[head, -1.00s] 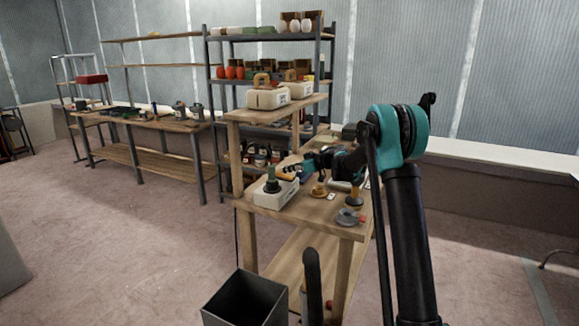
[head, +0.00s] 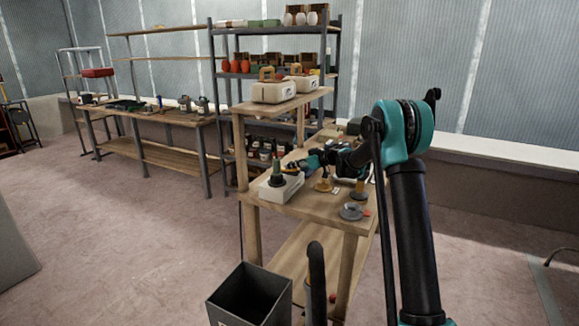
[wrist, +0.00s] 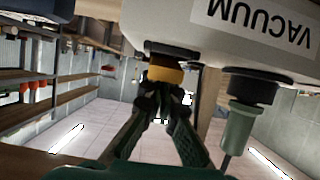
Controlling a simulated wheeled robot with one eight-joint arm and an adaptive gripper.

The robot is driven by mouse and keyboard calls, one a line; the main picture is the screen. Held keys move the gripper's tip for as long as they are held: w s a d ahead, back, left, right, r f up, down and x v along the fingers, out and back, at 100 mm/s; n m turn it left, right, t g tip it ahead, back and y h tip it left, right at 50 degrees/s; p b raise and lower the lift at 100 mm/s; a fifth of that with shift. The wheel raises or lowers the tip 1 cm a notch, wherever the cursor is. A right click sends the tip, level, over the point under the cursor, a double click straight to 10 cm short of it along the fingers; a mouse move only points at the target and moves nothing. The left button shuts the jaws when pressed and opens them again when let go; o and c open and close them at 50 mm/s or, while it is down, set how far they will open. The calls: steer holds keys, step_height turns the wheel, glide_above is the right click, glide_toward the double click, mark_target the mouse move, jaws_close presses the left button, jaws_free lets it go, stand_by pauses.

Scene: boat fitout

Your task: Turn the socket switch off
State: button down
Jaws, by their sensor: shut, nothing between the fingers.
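A white socket box (head: 287,189) stands on the workbench in the head view, with a green plug (head: 277,174) upright on it. In the wrist view, which is upside down, the box (wrist: 225,30) carries the word VACUUM. The green plug (wrist: 239,125) sits in a black socket to the right. A yellow-orange switch knob (wrist: 166,72) sits on a black base beside it. My gripper (wrist: 161,92) is shut and empty, with its fingertips at the knob. I cannot tell whether they touch it. In the head view my gripper (head: 299,168) is over the box, its tips small.
Small brass-coloured parts (head: 323,186) and a grey disc (head: 351,211) lie on the workbench top (head: 310,212) to the right of the box. More pale boxes (head: 273,92) stand on the raised shelf behind. A grey bin (head: 250,297) stands on the floor in front.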

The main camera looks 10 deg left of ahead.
steer(key=shift+s+d, duration=0.2)
steer(key=shift+d, duration=0.2)
steer(key=shift+r, duration=0.35)
steer(key=r, duration=0.2)
steer(key=d+r, duration=0.1)
steer(key=r, duration=0.1)
steer(key=shift+r, duration=0.15)
steer(key=s+d+r, duration=0.2)
steer(key=d+r, duration=0.4)
steer(key=s+d+r, duration=0.2)
steer(key=d+r, duration=0.3)
steer(key=r, duration=0.2)
steer(key=shift+s+d+r, duration=0.2)
steer(key=shift+s+d, duration=0.1)
steer(key=shift+d, duration=0.1)
steer(key=shift+r, duration=0.1)
